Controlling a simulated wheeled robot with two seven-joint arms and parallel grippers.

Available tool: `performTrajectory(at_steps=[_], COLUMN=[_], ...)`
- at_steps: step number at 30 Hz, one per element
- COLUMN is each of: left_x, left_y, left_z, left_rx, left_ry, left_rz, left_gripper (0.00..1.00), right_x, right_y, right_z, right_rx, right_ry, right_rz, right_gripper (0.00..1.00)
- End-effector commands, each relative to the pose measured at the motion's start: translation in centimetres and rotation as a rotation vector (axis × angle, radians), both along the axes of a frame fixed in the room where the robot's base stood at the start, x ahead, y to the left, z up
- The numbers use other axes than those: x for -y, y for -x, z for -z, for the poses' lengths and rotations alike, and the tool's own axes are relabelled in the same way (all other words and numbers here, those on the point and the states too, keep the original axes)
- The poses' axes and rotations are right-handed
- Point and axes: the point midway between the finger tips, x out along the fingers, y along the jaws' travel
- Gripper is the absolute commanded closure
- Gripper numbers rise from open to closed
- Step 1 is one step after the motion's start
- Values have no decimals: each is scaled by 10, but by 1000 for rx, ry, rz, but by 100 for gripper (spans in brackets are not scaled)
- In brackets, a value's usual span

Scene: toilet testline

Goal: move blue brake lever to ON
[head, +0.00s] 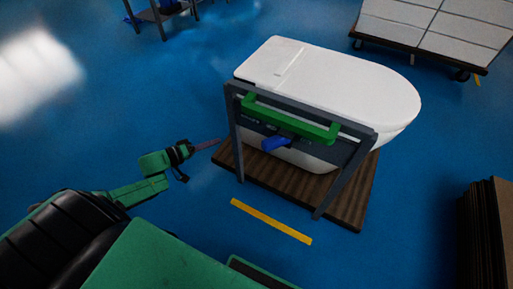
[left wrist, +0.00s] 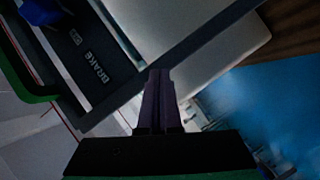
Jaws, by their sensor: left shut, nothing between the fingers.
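The blue brake lever (head: 274,143) sits on the dark panel of a grey frame (head: 235,135), below a green handlebar (head: 290,118). In the left wrist view the lever (left wrist: 40,12) is at the top left corner, partly cut off, near a panel marked BRAKE (left wrist: 97,72). My left gripper (head: 215,143) is shut and empty, to the left of the frame and apart from the lever. Its closed fingers (left wrist: 158,75) also show in the left wrist view. My right gripper is not in view.
A white toilet (head: 335,85) rests on a wooden base (head: 345,205) behind the frame. A cart with white tiles (head: 435,30) stands at the top right, and brown stacked boards (head: 488,225) at the lower right.

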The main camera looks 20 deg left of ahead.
Motion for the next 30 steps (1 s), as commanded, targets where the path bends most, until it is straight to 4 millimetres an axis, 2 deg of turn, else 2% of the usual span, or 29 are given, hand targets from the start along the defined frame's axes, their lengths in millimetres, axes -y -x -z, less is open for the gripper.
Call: performTrajectory(at_steps=[1, 4, 6, 9, 20, 23, 30], left_x=[11, 34, 44, 51, 54, 63, 102], left_y=[-3, 4, 11, 16, 15, 8, -22], left_z=[-15, -56, -74, -88, -91, -91, -91], left_rx=[-5, -72, -124, -169, -173, -170, -169], left_ry=[116, 347, 449, 519, 531, 533, 533], left_rz=[76, 217, 284, 332, 335, 335, 335], left_gripper=[100, 100, 100, 100, 100, 100, 100], right_x=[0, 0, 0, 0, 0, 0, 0], right_y=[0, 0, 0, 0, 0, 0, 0], right_z=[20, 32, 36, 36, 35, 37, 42], right_rx=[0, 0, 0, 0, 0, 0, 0], right_ry=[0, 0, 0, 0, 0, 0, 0], right_rz=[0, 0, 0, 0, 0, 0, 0], right_gripper=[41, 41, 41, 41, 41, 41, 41])
